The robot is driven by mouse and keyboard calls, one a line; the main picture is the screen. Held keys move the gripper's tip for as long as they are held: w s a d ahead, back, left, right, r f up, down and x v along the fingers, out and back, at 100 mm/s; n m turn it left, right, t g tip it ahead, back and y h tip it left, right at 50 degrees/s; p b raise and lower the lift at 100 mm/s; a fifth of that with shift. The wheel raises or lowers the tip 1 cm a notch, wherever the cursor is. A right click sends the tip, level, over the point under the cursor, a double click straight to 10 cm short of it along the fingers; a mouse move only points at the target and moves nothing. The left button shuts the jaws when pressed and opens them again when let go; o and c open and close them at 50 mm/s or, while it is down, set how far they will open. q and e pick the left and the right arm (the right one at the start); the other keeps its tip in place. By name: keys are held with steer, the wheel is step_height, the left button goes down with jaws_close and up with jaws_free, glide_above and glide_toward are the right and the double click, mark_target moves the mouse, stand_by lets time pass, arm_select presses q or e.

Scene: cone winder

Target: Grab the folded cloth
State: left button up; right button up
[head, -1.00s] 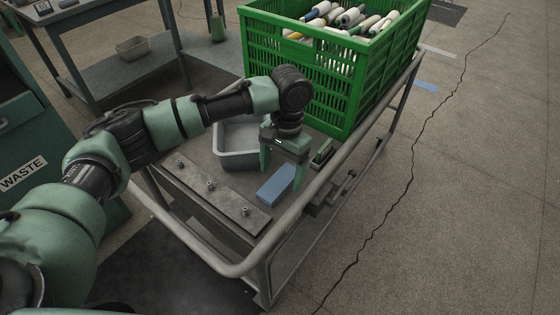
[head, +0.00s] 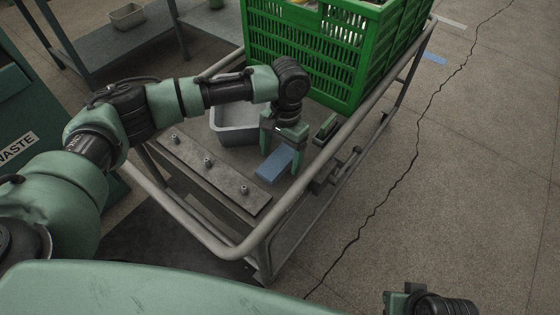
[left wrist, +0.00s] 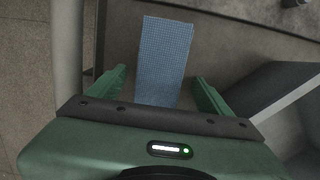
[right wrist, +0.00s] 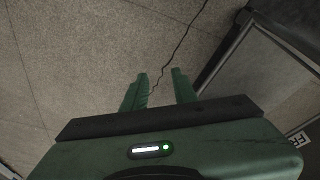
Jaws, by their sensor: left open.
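The folded cloth (head: 275,163) is a flat blue rectangle lying on the cart top. In the left wrist view the cloth (left wrist: 165,55) runs between the fingers and out past their tips. My left gripper (head: 281,158) points down just above the cloth, with a finger toward each long side. In the left wrist view this gripper (left wrist: 160,74) is open, with a gap on both sides of the cloth. I cannot tell its exact height. My right gripper (right wrist: 160,74) is open and empty over the floor, away from the cart.
A grey bin (head: 235,134) stands close beside the cloth. A green crate (head: 310,52) stands at the cart's back. A small green-and-black item (head: 326,127) lies to the right. A metal strip with pegs (head: 207,163) lies at left. The cart's tube rail (head: 290,205) borders the front and right.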

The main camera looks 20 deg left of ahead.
arm_select(q)
steer(key=shift+f, duration=0.1)
steer(key=c, duration=1.6)
